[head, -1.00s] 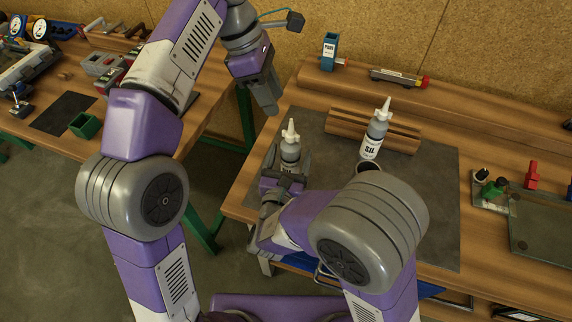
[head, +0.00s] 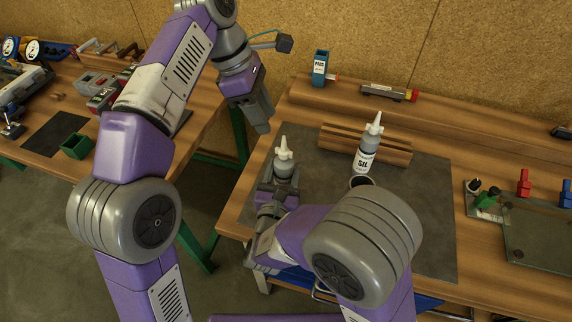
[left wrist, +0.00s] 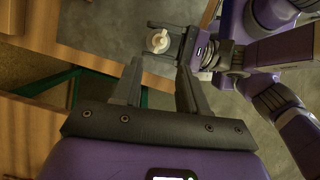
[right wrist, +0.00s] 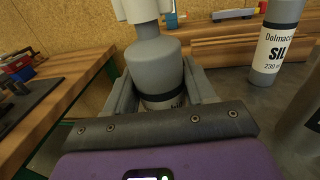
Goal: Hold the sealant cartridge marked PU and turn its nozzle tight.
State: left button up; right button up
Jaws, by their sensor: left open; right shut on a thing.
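A grey cartridge with a white nozzle (head: 284,160) stands upright in my right gripper (head: 277,188), which is shut on its body. In the right wrist view this cartridge (right wrist: 153,62) fills the space between the fingers (right wrist: 155,90); its label is mostly hidden and I cannot read PU. Whether its base touches the mat is hidden. My left gripper (head: 262,127) is open and empty, to the upper left of the cartridge. In the left wrist view, the white nozzle (left wrist: 158,41) shows beyond the open fingers (left wrist: 160,66), not between them.

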pick_arm(q)
jog(key=n+g+h, duration=0.7)
jog(key=n+h, duration=0.5)
jog(key=n, duration=2.1)
send_near(293, 153)
jog(key=x, duration=0.9)
jog(key=shift+s+d, duration=0.2)
jog(key=shift+d, duration=0.1)
